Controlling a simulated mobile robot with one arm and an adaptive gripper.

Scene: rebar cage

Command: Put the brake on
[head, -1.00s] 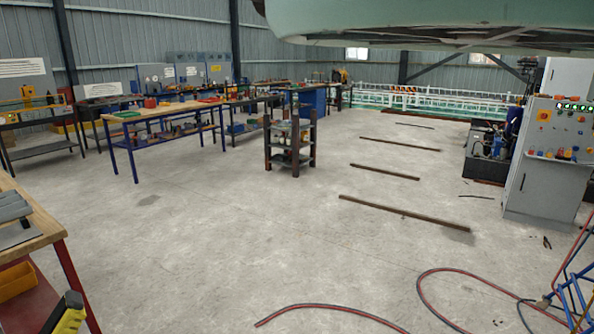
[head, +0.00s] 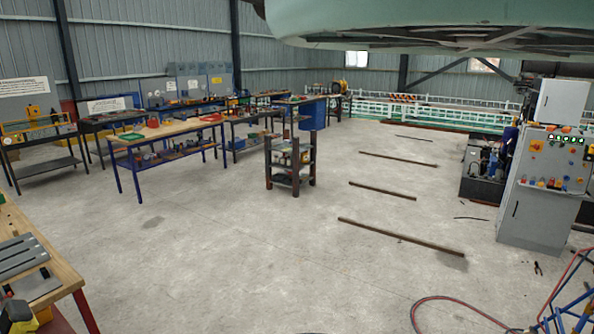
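I cannot make out a brake in the head view. A blue tubular frame (head: 571,318) shows at the lower right, cut off by the picture edges; no brake can be made out on it. A small shelf cart (head: 290,160) stands on the floor near the middle, and whether it has a brake cannot be told. My gripper is not in view.
A workbench (head: 70,262) fills the lower left corner. Benches with tools, one blue-legged (head: 135,179), line the left and back. Steel bars (head: 400,236) lie on the floor right of centre. A control cabinet (head: 537,215) stands at right; a red hose (head: 450,298) lies in front. The left-centre floor is clear.

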